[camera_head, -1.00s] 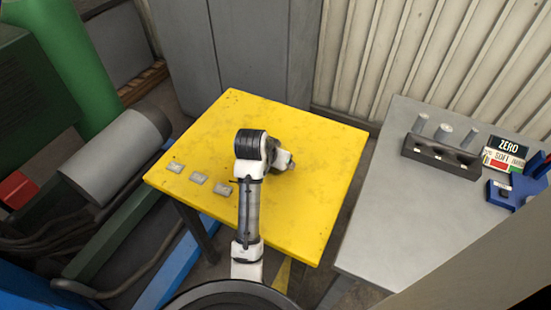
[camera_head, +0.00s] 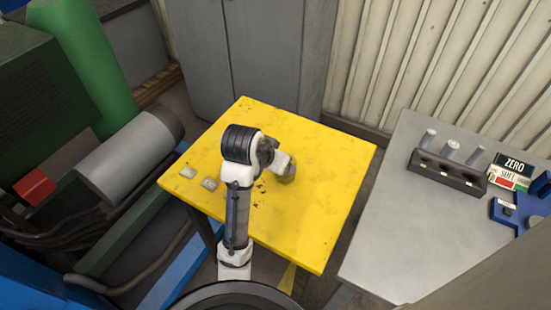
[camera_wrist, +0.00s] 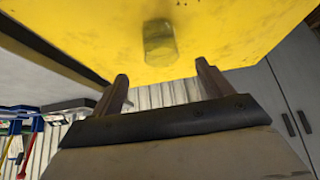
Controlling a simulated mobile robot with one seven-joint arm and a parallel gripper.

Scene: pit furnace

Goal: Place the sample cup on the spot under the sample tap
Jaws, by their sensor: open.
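A clear, greyish glass cup (camera_wrist: 159,42), which looks like the sample cup, is on the yellow table in the wrist view. It lies ahead of my gripper (camera_wrist: 162,72), between the lines of the two fingers but beyond their tips. My gripper is open and empty. My arm hides most of the gripper there. I cannot make out the sample tap or the spot under it.
The yellow table (camera_head: 320,225) is mostly bare, with small pale plates (camera_head: 208,184) at its left edge. A grey table (camera_head: 400,235) to the right bears a dark holder with cylinders (camera_head: 447,172), a sign (camera_head: 513,163) and blue tools. Machinery stands at left, grey cabinet behind.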

